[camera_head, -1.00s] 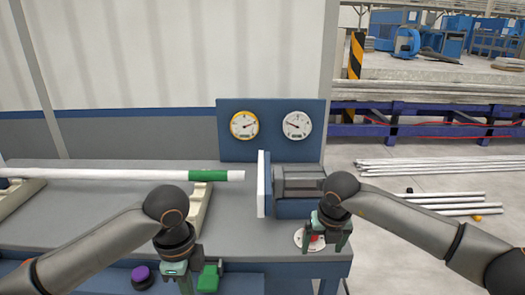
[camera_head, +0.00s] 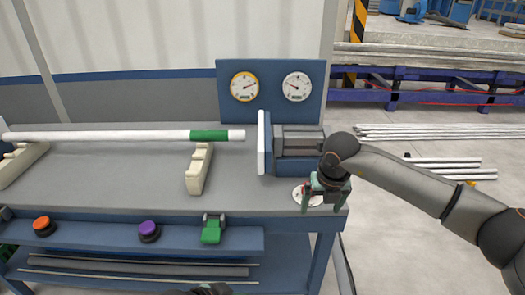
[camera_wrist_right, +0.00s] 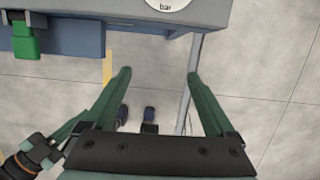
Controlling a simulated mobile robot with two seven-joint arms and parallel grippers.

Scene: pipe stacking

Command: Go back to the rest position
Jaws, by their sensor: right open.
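My right gripper (camera_head: 326,202) is open and empty at the front right corner of the bench, beside a white disc (camera_head: 301,197) with a red part on it. A white pipe (camera_head: 110,136) with a green band (camera_head: 208,136) lies along the bench.
Cream supports (camera_head: 198,170) stand under the pipe. A grey and blue block with a white plate (camera_head: 262,142) stands right of its end. Two gauges (camera_head: 244,87) are behind. Orange (camera_head: 43,227) and purple (camera_head: 149,231) buttons and a green switch (camera_head: 211,231) line the front.

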